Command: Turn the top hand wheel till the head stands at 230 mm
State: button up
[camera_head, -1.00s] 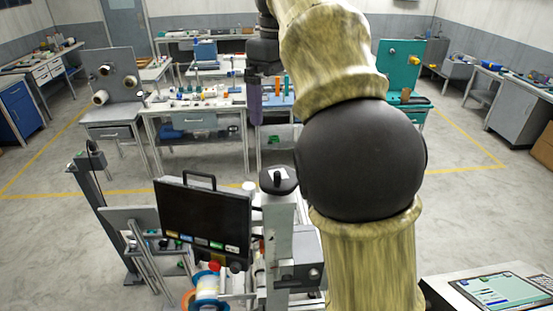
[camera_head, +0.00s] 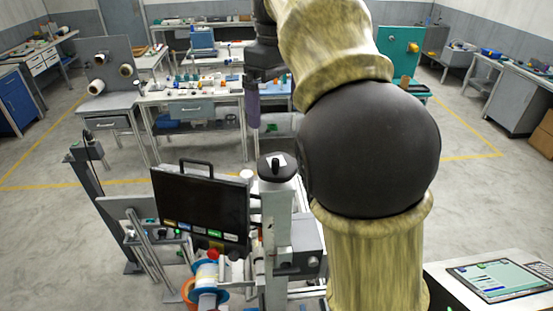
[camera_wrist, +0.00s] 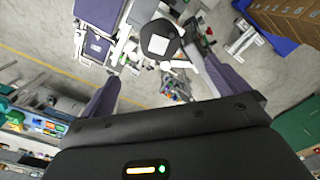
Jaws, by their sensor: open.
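The top hand wheel (camera_head: 277,168) is a dark round knob with a white patch and a small black grip, on top of a grey upright column (camera_head: 276,235). In the wrist view the hand wheel (camera_wrist: 159,39) lies beyond and between my fingertips. My gripper (camera_head: 252,108) hangs behind the wheel in the head view, its purple fingers pointing down. In the wrist view my gripper (camera_wrist: 163,70) has its fingers wide apart with nothing between them. A grey block (camera_head: 306,262) sits beside the column, partly hidden by my arm. No height scale can be read.
A dark panel with a handle (camera_head: 200,205) stands just left of the column. Below it are reels (camera_head: 207,285) and a red knob (camera_head: 212,254). A tablet (camera_head: 497,280) lies on a stand at right. My arm hides much of the middle. Open floor lies behind the machine.

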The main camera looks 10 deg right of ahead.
aim_at(277, 164)
notch_tip(277, 164, down, 13)
jog(key=shift+s+p, duration=0.1)
jog(key=shift+p, duration=1)
jog(key=shift+f, duration=0.3)
jog(key=c, duration=1)
